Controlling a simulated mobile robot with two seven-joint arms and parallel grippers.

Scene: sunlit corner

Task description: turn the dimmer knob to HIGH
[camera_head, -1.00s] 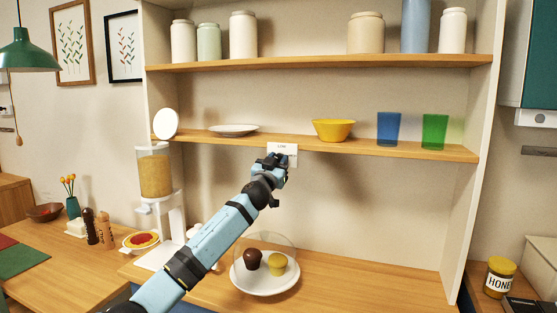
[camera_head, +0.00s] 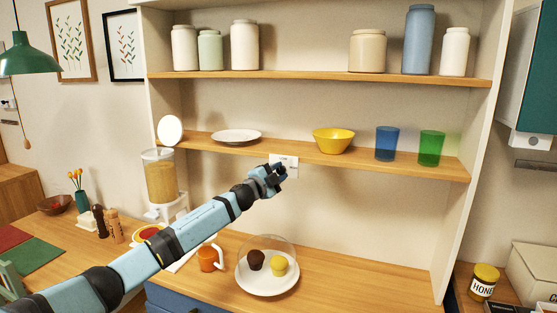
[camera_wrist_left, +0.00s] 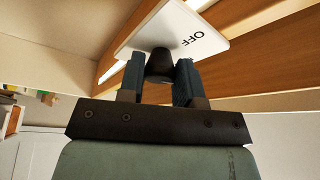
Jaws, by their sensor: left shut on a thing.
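In the left wrist view the plate (camera_wrist_left: 165,27) carries the word OFF. The dark dimmer knob (camera_wrist_left: 160,64) stands out from the plate, between my fingers. My left gripper (camera_wrist_left: 158,80) is shut on the knob, with one finger on each side. In the head view the left gripper (camera_head: 278,174) is at the plate. The knob's pointer and the HIGH mark cannot be made out. My right gripper is not in view.
A lower shelf (camera_head: 365,164) with a yellow bowl (camera_head: 333,140), a blue glass (camera_head: 387,144) and a green glass (camera_head: 431,148) runs just above my gripper. A domed plate of muffins (camera_head: 267,279) and an orange mug (camera_head: 208,259) stand on the counter below.

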